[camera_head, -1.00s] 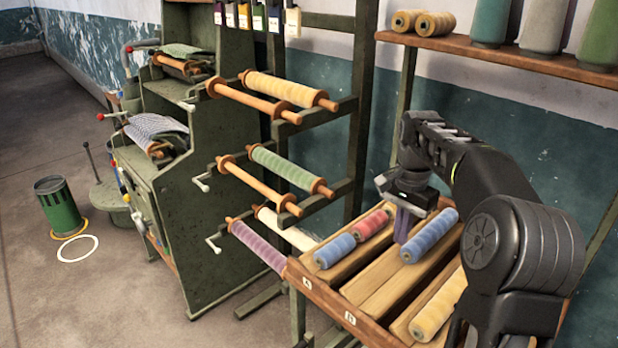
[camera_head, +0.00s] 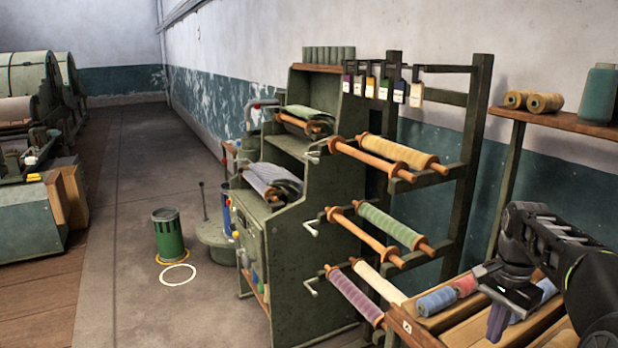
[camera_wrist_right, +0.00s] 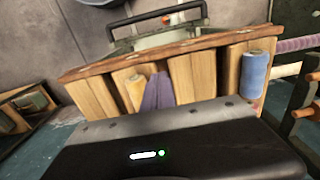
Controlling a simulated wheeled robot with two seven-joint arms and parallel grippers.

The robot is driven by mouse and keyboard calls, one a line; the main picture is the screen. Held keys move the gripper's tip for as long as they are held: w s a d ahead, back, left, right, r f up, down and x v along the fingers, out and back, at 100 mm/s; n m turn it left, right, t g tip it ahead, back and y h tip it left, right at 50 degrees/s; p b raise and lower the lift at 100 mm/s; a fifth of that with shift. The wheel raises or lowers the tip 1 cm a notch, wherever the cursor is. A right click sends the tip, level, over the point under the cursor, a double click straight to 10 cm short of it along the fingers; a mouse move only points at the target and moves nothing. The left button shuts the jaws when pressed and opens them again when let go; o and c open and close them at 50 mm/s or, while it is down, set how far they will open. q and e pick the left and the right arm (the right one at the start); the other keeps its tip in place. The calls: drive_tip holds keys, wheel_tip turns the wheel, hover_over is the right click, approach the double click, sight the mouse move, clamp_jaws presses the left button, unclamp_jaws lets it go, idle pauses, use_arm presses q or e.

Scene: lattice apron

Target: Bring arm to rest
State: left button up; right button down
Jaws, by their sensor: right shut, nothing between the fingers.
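My right arm comes in at the lower right of the head view. Its gripper (camera_head: 497,324) points down over the slotted wooden spool rack (camera_head: 470,325), with its purple fingers shut and empty. The fingers also show in the right wrist view (camera_wrist_right: 157,92), together against the rack's slots, beside a yellow spool (camera_wrist_right: 135,88). In the head view a blue spool (camera_head: 436,301) and a red spool (camera_head: 464,286) lie left of the gripper. Another blue spool (camera_head: 546,289) is partly hidden behind it. My left gripper is not in view.
A green frame (camera_head: 340,200) with yarn rollers, including a yellow one (camera_head: 396,152), stands left of the rack. A shelf (camera_head: 560,122) with thread cones is above at the right. A green bin (camera_head: 168,236) stands on the floor. The aisle (camera_head: 140,160) at left is open.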

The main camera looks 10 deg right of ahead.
drive_tip(key=w+a+f+n+y, duration=0.1)
drive_tip(key=w+a+f+n, duration=0.1)
drive_tip(key=a+f, duration=0.45)
drive_tip(key=w+a+f+n, duration=0.2)
drive_tip(key=w+a+f, duration=0.1)
drive_tip(key=f, duration=0.6)
drive_tip(key=s+a+f+n+y, duration=0.1)
drive_tip(key=s+a+f+n, duration=0.2)
drive_tip(key=a+f, duration=0.95)
drive_tip(key=s+a+f+n+y, duration=0.1)
drive_tip(key=s+a+f+n, duration=0.2)
drive_tip(key=s+a+f, duration=0.3)
drive_tip(key=s+a+f+n+y, duration=0.1)
drive_tip(key=s+a+f, duration=0.5)
drive_tip(key=s+a, duration=0.6)
drive_tip(key=s+n, duration=0.1)
drive_tip(key=s, duration=0.2)
drive_tip(key=shift+s+a+f+n+t, duration=0.2)
drive_tip(key=shift+n+t, duration=0.1)
drive_tip(key=shift+n, duration=0.1)
drive_tip(key=shift+d, duration=0.1)
